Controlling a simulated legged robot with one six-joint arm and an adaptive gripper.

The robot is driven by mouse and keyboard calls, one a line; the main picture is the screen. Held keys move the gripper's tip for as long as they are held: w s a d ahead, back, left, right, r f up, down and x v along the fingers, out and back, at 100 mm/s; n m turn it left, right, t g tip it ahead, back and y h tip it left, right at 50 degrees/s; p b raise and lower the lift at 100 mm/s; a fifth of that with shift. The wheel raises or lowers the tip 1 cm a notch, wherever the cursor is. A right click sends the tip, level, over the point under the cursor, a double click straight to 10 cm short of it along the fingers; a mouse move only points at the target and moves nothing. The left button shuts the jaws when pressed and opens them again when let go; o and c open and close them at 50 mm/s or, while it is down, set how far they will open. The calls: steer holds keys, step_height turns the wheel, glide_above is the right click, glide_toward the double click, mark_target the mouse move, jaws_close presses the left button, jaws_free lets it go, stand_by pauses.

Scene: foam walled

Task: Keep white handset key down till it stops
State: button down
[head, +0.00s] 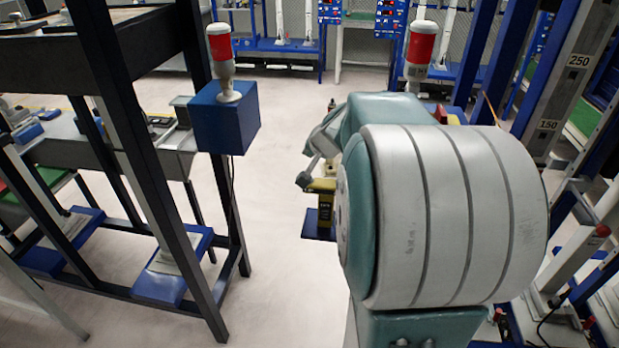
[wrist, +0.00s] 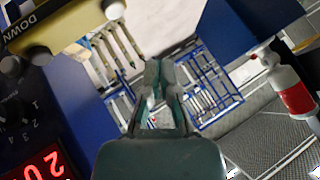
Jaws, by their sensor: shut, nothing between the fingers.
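A yellow handset (wrist: 70,28) lies across the top left of the wrist view, with a dark end lettered DOWN and a dark round spot. A small pale round part (wrist: 115,10) shows at its edge; I cannot tell whether this is the white key. My gripper (wrist: 163,66) is shut and empty, with its tips apart from the handset in the picture. In the head view a small yellow and black object (head: 325,190), likely the handset, stands beyond my arm on a blue base. My arm hides much of that area.
A dark panel (wrist: 25,125) with a dial and red digits is at the wrist view's left. A red-and-white lamp (head: 221,48) stands on a blue box (head: 225,118). Dark frames flank both sides; open floor (head: 275,160) lies between.

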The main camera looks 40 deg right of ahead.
steer(key=shift+f, duration=2.45)
steer(key=shift+f, duration=0.35)
steer(key=shift+f, duration=0.55)
stand_by(0.8)
stand_by(1.8)
steer(key=shift+r, duration=1)
steer(key=shift+r, duration=2.5)
